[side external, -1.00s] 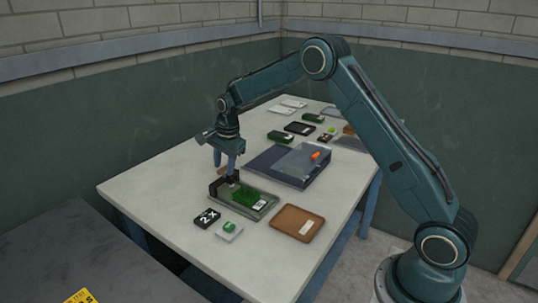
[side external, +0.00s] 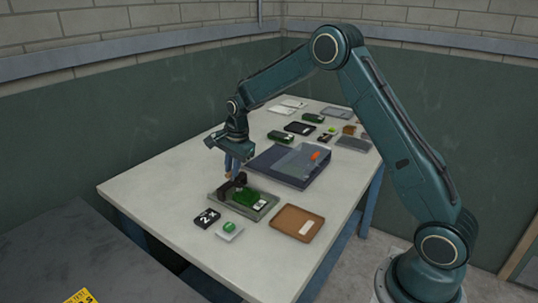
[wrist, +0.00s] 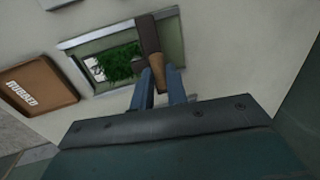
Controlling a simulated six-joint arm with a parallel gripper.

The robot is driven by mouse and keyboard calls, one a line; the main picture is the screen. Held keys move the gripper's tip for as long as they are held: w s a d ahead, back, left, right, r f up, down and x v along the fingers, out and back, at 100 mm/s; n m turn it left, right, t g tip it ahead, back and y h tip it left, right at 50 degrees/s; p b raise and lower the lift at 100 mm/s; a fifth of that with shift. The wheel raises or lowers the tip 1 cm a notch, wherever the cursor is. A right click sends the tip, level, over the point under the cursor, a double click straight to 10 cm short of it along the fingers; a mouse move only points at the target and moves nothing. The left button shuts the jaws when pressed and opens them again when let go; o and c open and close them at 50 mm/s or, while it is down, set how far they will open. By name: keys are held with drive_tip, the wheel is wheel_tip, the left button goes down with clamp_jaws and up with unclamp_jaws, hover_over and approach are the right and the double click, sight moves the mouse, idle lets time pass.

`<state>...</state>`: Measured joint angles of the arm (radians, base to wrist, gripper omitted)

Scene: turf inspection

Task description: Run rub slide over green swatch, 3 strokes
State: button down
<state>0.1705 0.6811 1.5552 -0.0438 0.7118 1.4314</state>
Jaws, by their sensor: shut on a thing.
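The green swatch (side external: 248,197) lies in a shallow grey frame (side external: 263,211) on the pale table. It shows in the wrist view as a rough green patch (wrist: 117,66). My gripper (side external: 232,170) is shut on the rub slide (side external: 238,183), a dark bar with a tan wooden part held between the fingers (wrist: 164,80). In the wrist view the slide (wrist: 149,36) crosses the frame at the right edge of the green and hides part of it. I cannot tell whether the slide touches the swatch.
A brown tray (side external: 297,222) marked "RUBBED" in the wrist view stands beside the frame. A black number tile (side external: 206,218) and a white tile with a green button (side external: 230,231) lie in front. A dark blue case (side external: 262,160) and several items are behind.

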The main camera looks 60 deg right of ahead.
drive_tip(key=shift+s, duration=4.6)
drive_tip(key=c, duration=1.4)
unclamp_jaws()
drive_tip(key=shift+s, duration=0.1)
drive_tip(key=shift+r, duration=0.1)
drive_tip(key=r, duration=0.4)
drive_tip(key=s+r, duration=0.1)
drive_tip(key=r, duration=0.4)
drive_tip(key=s+r, duration=0.1)
drive_tip(key=r, duration=0.3)
drive_tip(key=shift+s+r, duration=0.2)
drive_tip(key=shift+s, duration=0.05)
